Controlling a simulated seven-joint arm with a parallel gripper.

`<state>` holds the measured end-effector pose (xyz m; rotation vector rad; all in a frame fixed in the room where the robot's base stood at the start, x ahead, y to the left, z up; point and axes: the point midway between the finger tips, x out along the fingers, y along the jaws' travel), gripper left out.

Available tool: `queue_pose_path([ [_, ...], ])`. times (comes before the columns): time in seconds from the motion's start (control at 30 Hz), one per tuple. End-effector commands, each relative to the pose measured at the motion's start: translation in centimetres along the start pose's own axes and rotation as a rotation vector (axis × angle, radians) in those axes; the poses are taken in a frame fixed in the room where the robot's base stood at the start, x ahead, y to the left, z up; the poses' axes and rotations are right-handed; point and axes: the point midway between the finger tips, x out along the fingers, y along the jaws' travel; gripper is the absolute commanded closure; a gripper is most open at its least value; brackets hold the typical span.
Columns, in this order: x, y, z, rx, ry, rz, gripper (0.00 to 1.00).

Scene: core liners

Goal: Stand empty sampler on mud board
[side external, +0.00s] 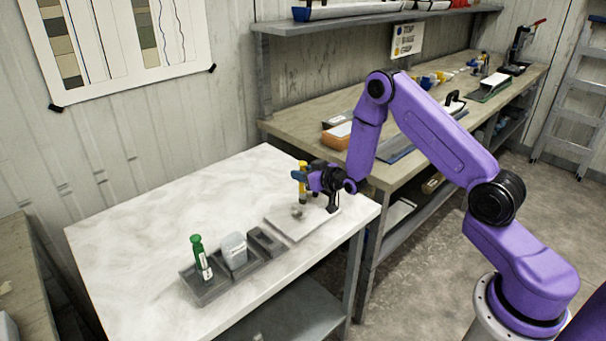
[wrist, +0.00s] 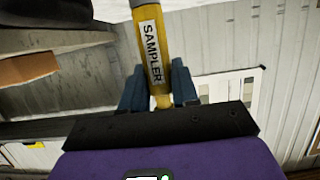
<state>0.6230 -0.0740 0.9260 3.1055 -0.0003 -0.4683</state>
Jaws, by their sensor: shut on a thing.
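The yellow sampler (side external: 303,190) is held upright over the far part of the pale mud board (side external: 279,222). Its label reads SAMPLER in the wrist view (wrist: 151,50). My gripper (side external: 306,176) is shut on it, with a blue finger on each side in the wrist view (wrist: 157,84). A small grey patch (side external: 297,211) lies on the board just below the sampler. I cannot tell whether the sampler's lower end touches the board. The wrist view does not show the board.
Left of the board stand a dark tray with a green-capped tube (side external: 200,258), a pale container (side external: 234,250) and a dark low holder (side external: 266,241). The white table (side external: 150,225) is clear at the back and left. A workbench (side external: 300,118) stands behind.

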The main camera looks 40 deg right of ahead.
Motion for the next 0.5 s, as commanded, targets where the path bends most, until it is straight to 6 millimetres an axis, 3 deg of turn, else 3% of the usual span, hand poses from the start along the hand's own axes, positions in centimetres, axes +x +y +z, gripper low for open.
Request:
queue_pose_path([
  [0.4,0.12,0.02,0.44,0.000,0.000,0.001,1.00],
  [0.43,0.11,0.03,0.40,0.000,0.000,0.001,0.61],
  [0.5,0.10,0.03,0.38,0.000,0.000,0.001,0.45],
])
